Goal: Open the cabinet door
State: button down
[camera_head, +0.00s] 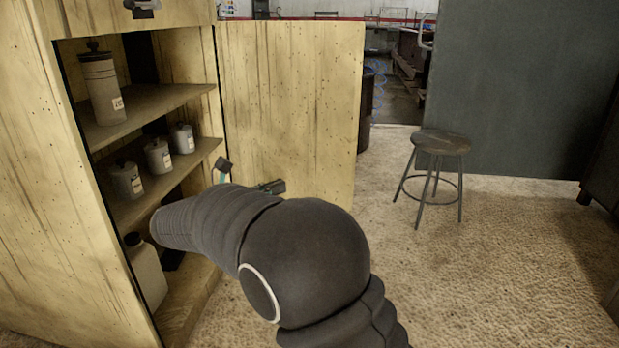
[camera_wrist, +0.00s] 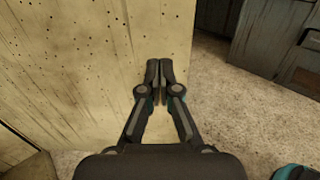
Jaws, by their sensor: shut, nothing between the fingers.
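The cabinet (camera_head: 60,170) is pale, worn wood and stands at the left of the head view. Its door (camera_head: 290,100) is swung wide open on the right side of the cabinet, and the shelves show. In the wrist view the door (camera_wrist: 80,60) fills the left and middle as a speckled panel. My gripper (camera_wrist: 160,66) is shut and empty, with its fingertips over the door near the door's free edge. I cannot tell whether they touch it. In the head view my arm hides most of the gripper and the lower part of the door.
Several jars (camera_head: 158,156) stand on the cabinet shelves, and a white jug (camera_head: 146,272) stands at the bottom. A round stool (camera_head: 440,143) stands right of the door. A dark wall panel (camera_head: 530,90) stands behind.

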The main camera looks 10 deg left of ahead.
aim_at(332, 167)
jog(key=b+x, duration=0.1)
jog(key=x, duration=1.2)
jog(key=shift+w+d, duration=0.25)
jog(key=shift+d, duration=0.05)
jog(key=shift+d, duration=0.1)
